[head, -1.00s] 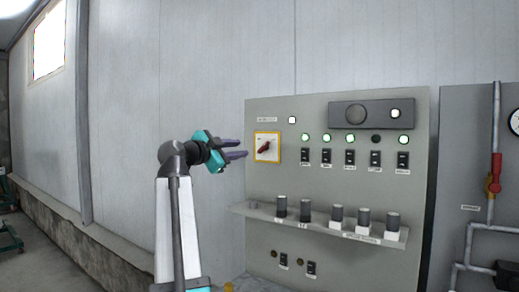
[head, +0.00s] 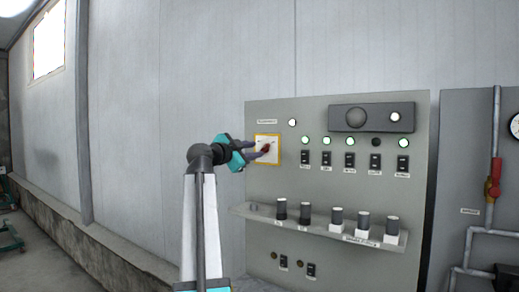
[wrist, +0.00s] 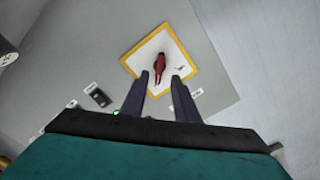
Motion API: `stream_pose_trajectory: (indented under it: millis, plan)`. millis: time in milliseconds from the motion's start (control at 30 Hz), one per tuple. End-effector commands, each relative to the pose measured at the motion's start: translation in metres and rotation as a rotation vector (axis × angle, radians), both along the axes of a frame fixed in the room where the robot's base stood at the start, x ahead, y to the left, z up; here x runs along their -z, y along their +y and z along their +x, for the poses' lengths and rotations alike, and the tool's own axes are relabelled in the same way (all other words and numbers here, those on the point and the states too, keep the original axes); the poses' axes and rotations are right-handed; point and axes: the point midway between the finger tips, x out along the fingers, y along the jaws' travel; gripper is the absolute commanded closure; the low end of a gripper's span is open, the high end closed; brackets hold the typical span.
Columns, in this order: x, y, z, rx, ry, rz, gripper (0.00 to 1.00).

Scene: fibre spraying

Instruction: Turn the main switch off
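The main switch is a red rotary handle (head: 267,148) on a white plate with a yellow frame (head: 280,136), at the upper left of the grey control panel. My gripper (head: 262,150) is at the switch in the head view and partly covers its left side. In the wrist view the red handle (wrist: 160,66) lies just beyond my gripper (wrist: 164,82), between the lines of its two fingertips. The fingers are apart with nothing between them that I can make out as gripped. Whether a finger touches the handle cannot be told.
The control panel (head: 340,190) carries several black switches with lit lamps above them. A shelf (head: 320,228) with several black-and-white knobs sticks out below. Pipes with a red valve handle (head: 495,168) are at the right. The wall to the left is clear.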

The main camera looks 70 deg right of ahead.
Motion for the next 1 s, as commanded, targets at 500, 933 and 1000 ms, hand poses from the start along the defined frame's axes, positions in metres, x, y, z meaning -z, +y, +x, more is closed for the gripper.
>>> stream_pose_trajectory:
  millis: [500, 933, 1000]
  plan:
    - [0.000, -0.046, -0.012, 0.000, 0.000, 0.000, 0.72]
    - [0.000, -0.046, -0.012, 0.000, 0.000, 0.000, 0.99]
    - [0.000, -0.046, -0.012, 0.000, 0.000, 0.000, 1.00]
